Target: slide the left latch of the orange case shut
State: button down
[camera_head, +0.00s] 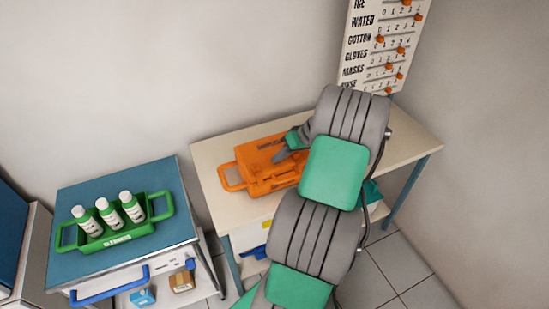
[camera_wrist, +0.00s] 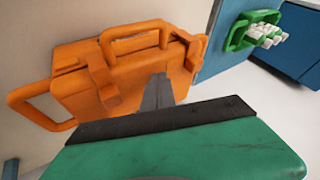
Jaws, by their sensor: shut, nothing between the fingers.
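The orange case (camera_head: 258,158) lies closed on the cream table, partly hidden behind my arm in the head view. In the wrist view the case (camera_wrist: 75,85) shows a carry handle (camera_wrist: 135,42) between two raised orange latch-like blocks, one at picture left (camera_wrist: 103,82) and one at picture right (camera_wrist: 193,52). I cannot tell how far either latch is slid. My gripper (camera_head: 282,156) is over the case; in the wrist view my gripper (camera_wrist: 157,80) is shut and empty, its tips between the two blocks. I cannot tell whether the tips touch the case.
The cream table (camera_head: 215,150) has free room to the right of my arm. A blue-topped cart (camera_head: 75,195) at left carries a green tray (camera_head: 160,214) with three white bottles. A wall board (camera_head: 385,40) with orange sliders hangs behind.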

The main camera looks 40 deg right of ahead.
jog(key=b+v, duration=0.1)
jog(key=v, duration=0.9)
jog(key=shift+r, duration=0.1)
